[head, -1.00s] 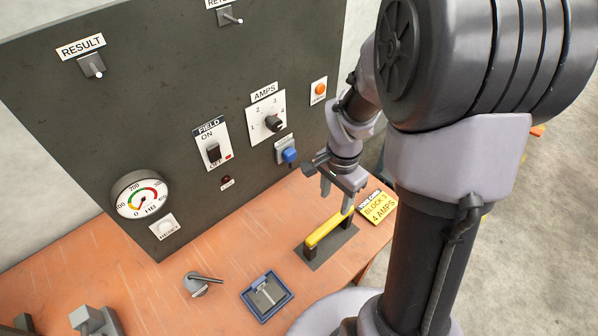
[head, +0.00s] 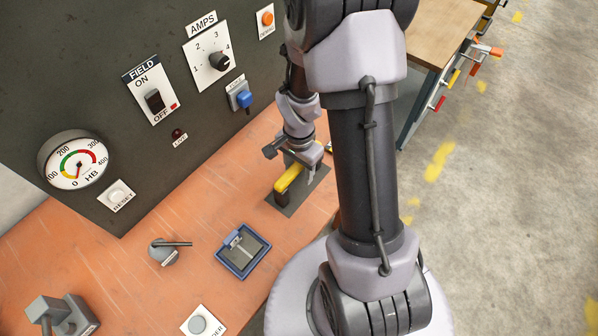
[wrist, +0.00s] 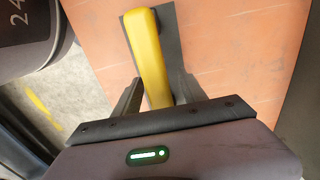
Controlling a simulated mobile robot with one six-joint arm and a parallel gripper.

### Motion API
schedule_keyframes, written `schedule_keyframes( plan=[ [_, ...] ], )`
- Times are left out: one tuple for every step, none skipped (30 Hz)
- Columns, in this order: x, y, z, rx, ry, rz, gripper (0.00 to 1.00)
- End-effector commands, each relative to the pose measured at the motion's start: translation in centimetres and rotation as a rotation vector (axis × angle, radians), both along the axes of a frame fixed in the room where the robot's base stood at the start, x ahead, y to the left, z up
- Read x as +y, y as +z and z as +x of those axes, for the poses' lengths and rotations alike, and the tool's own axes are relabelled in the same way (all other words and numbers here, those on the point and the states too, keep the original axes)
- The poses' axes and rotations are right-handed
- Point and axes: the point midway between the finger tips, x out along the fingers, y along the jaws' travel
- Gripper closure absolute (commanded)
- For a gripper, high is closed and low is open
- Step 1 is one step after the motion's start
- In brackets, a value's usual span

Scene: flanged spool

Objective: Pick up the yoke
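The yoke is a yellow bar (head: 289,179) on dark posts, standing on a dark grey plate on the orange bench. In the wrist view the yellow bar (wrist: 149,58) runs up between the two fingers. My gripper (head: 311,170) is down at the yoke's right end, with its fingers on either side of the bar. The fingers (wrist: 160,82) stand apart, with a visible gap on the right side of the bar. The near end of the yoke is hidden by the gripper body in the wrist view.
A dark panel (head: 120,130) with a dial, FIELD switch and AMPS knob rises behind the bench. A blue tray (head: 242,251) and a grey lever (head: 168,249) lie left of the yoke. Bare orange bench (head: 215,205) lies left of the yoke.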

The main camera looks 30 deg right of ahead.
Motion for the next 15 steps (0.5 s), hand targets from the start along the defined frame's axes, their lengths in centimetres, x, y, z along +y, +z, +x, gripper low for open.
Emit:
schedule_keyframes(
  plan=[
    [0.01, 0.06, -0.01, 0.0, 0.0, 0.0, 0.59],
    [0.0, 0.06, 0.0, 0.0, 0.0, 0.0, 0.65],
    [0.01, 0.07, -0.01, 0.0, 0.0, 0.0, 0.72],
    [0.01, 0.07, -0.01, 0.0, 0.0, 0.0, 0.78],
    [0.01, 0.07, -0.01, 0.0, 0.0, 0.0, 0.84],
    [0.01, 0.07, -0.01, 0.0, 0.001, 0.0, 0.92],
    [0.01, 0.07, -0.01, 0.0, 0.0, 0.0, 0.98],
    [0.01, 0.07, -0.01, 0.0, 0.001, 0.0, 1.0],
    [0.01, 0.07, -0.01, 0.0, 0.001, 0.0, 1.0],
    [0.01, 0.07, -0.01, 0.0, 0.001, 0.0, 1.0],
    [0.01, 0.07, -0.01, 0.0, 0.001, 0.0, 1.0],
    [0.01, 0.07, -0.01, 0.0, 0.001, 0.0, 1.0],
    [0.01, 0.07, -0.01, 0.0, 0.001, 0.0, 1.0],
    [0.01, 0.07, -0.01, 0.0, 0.001, 0.0, 1.0],
    [0.01, 0.07, -0.01, 0.0, 0.001, 0.0, 1.0]
  ],
)
